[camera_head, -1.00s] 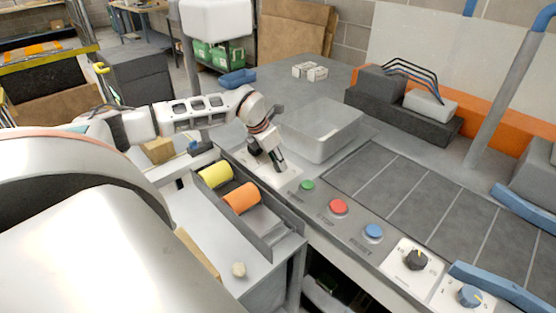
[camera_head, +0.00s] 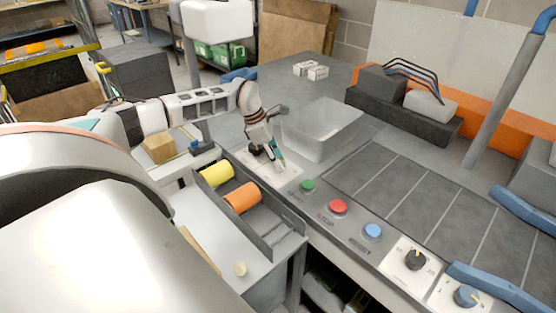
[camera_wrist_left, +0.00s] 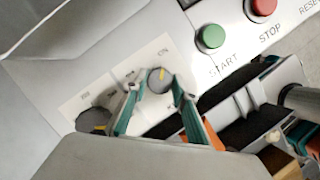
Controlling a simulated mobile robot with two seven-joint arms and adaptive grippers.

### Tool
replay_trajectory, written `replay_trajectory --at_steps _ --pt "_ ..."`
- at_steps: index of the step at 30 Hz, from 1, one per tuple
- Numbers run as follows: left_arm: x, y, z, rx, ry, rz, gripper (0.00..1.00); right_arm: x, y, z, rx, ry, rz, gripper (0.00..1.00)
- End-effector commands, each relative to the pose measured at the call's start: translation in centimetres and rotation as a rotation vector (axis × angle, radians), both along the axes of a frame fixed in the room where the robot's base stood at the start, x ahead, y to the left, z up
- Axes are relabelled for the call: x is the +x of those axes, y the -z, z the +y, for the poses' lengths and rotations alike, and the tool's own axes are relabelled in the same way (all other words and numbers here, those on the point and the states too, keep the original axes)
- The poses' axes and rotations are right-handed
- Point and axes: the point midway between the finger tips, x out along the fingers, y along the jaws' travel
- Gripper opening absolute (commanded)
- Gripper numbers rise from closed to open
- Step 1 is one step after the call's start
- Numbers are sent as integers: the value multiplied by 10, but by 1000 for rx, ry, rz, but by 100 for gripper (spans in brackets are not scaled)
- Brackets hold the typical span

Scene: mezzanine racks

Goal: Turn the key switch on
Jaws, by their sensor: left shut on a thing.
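The key switch (camera_wrist_left: 157,82) is a round grey knob with a yellow mark, on a white plate (camera_wrist_left: 142,62). In the left wrist view its mark points up towards lettering that seems to read ON. My left gripper (camera_wrist_left: 155,88) has its teal fingers on either side of the knob and is shut on it. In the head view my left gripper (camera_head: 270,160) points down at the white plate (camera_head: 288,177) at the panel's far left end, and hides the switch there. My right gripper is not in view.
A second dark knob (camera_wrist_left: 93,120) sits close beside it. Green (camera_head: 307,186), red (camera_head: 338,207) and blue (camera_head: 373,231) buttons line the panel to the right. A clear bin (camera_head: 322,135) stands behind the gripper, and a tray with yellow and orange rolls (camera_head: 242,197) in front.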

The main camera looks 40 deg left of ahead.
Motion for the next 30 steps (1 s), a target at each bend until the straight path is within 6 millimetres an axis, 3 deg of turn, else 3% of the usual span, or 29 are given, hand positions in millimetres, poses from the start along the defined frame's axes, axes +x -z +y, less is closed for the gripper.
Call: replay_trajectory --at_steps 14,15,17,30 --pt "0 1 0 2 16 0 6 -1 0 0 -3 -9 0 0" --pt "0 1 0 2 15 1 32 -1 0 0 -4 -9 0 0" --pt "0 1 0 2 15 1 44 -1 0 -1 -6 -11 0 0" --pt "-1 -7 3 2 13 -1 44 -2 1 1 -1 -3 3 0"
